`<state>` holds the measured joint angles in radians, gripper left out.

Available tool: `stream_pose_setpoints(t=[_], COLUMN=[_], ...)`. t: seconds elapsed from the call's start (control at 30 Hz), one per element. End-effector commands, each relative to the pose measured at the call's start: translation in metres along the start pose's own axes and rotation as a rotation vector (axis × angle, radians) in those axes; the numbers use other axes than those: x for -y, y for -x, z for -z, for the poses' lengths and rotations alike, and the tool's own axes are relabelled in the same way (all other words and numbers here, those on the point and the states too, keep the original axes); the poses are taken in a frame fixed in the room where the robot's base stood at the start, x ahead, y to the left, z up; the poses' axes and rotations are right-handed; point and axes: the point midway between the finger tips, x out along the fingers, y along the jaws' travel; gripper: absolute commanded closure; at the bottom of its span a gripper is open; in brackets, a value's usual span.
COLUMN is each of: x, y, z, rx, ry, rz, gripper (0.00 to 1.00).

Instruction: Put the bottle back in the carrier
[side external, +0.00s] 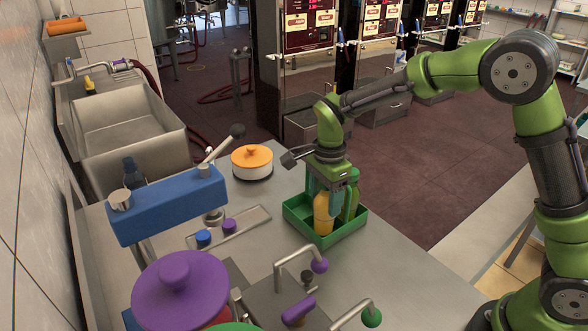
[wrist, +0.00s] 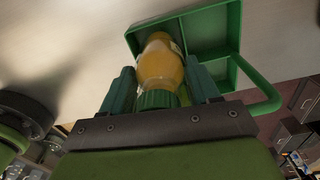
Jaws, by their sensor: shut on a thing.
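An orange bottle (side external: 322,216) hangs below my gripper (side external: 323,190), roughly upright, over or inside the front-left part of the green carrier (side external: 329,240). I cannot tell whether its base touches the carrier floor. In the wrist view, my gripper (wrist: 161,85) is shut on the bottle (wrist: 160,64), with a teal finger on each side and the bottle's green cap (wrist: 158,100) close to the palm. The carrier (wrist: 196,14) shows behind the bottle, with dividers and bare compartments to its right and a looped green handle at the right. The bottle hides part of the carrier.
A white pot with an orange lid (side external: 252,161) stands behind and left of the carrier. A blue pump bar (side external: 167,205), a purple lid (side external: 180,289) and a purple-knobbed spout (side external: 298,258) stand left and in front. Bare counter lies right of the carrier.

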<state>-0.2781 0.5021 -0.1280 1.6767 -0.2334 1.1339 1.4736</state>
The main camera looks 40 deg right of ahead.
Motion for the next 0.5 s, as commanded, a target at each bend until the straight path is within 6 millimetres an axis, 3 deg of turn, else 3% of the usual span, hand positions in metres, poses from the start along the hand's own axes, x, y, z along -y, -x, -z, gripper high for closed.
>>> stream_pose_setpoints(t=[0.5], x=[0.0002], y=[-0.0071], z=[0.0000], rx=[0.000], ry=[0.000], rz=[0.000], gripper=[0.93])
